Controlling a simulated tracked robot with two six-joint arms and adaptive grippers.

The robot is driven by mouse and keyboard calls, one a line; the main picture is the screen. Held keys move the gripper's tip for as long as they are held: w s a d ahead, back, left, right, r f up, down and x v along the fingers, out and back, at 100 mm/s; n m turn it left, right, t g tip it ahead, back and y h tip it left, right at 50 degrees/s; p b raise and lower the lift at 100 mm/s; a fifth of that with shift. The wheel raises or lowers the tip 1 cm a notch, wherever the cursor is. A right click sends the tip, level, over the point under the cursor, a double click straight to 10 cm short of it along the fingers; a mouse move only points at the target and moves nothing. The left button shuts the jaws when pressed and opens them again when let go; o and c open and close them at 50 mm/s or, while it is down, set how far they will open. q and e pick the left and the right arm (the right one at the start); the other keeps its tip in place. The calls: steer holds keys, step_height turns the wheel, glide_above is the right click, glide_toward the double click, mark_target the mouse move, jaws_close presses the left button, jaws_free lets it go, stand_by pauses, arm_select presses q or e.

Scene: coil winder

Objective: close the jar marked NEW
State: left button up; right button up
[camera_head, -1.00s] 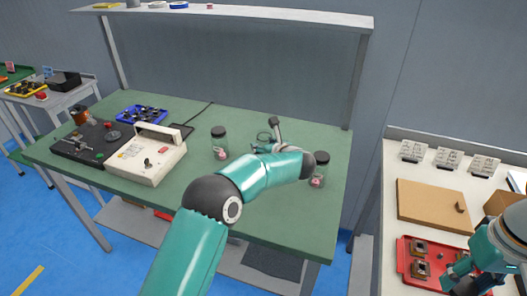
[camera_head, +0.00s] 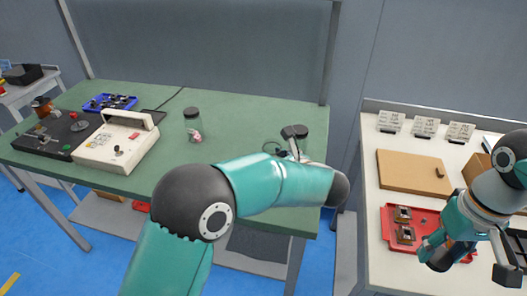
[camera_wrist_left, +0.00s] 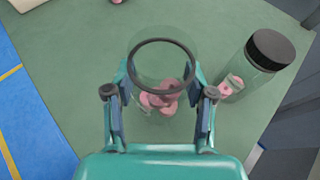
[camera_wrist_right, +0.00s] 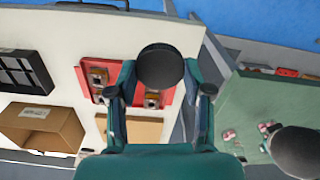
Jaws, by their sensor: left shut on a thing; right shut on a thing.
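In the left wrist view an open clear jar (camera_wrist_left: 160,62) with a dark rim and pink pieces inside stands between the fingers of my left gripper (camera_wrist_left: 160,82), which is shut on it. My right gripper (camera_wrist_right: 160,85) is shut on a round black lid (camera_wrist_right: 160,62). In the head view my right gripper (camera_head: 470,262) is over the right-hand table. A jar with a black lid (camera_wrist_left: 270,50) stands beside the held jar. Another dark-lidded jar (camera_head: 193,122) stands farther left. No NEW marking is readable.
A white device (camera_head: 115,145) and a blue tray (camera_head: 108,103) sit on the green bench's left (camera_head: 240,110). The right-hand table holds a red tray (camera_head: 392,225), a brown board (camera_head: 410,170) and a cardboard box (camera_wrist_right: 40,125). Green bench space between the jars is clear.

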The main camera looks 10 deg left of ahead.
arm_select(q)
steer(key=shift+s, duration=0.1)
steer(key=o, duration=0.6)
jaws_close()
